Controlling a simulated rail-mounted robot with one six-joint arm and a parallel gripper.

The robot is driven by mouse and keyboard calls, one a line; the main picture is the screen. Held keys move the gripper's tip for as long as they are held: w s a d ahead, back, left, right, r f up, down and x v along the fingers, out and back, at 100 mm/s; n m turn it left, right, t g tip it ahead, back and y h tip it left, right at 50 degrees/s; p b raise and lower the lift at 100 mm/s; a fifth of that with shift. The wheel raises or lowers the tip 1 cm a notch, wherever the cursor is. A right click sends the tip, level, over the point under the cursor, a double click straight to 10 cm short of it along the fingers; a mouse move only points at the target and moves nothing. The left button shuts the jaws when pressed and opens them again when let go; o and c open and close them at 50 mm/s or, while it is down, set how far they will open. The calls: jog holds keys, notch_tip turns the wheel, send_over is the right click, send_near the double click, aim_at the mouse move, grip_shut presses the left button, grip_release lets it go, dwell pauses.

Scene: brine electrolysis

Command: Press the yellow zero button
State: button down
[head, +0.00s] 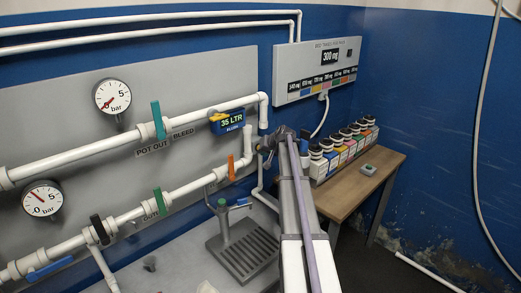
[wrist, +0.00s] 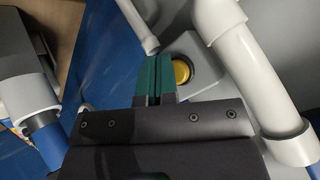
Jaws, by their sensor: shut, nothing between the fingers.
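The round yellow button (wrist: 182,72) sits in a dark ring on a grey housing (wrist: 205,66) in the wrist view. My gripper (wrist: 154,62) has green fingers that are shut together and empty. The fingertips are just left of the button in that view, and a finger hides part of the housing. I cannot tell how far the tips are from the button's face. In the head view my arm reaches to the pipes beside the blue 35 LTR meter (head: 229,121), and the fingers are not clear there. A yellow patch shows on this meter's upper left.
A white pipe (wrist: 262,85) runs close on the right in the wrist view, and a thinner one lies beyond the fingertips. In the head view, an orange-handled valve (head: 231,167) is left of my arm. Several bottles stand on the wooden table (head: 345,195) to the right.

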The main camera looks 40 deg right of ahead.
jog(key=shift+w+a, duration=0.1)
jog(key=shift+w, duration=0.4)
dwell(0.4)
jog(key=shift+s, duration=0.9)
jog(key=s, duration=0.3)
jog(key=s+d, duration=0.1)
jog(key=s, duration=0.1)
jog(key=shift+a, duration=0.1)
dwell(0.8)
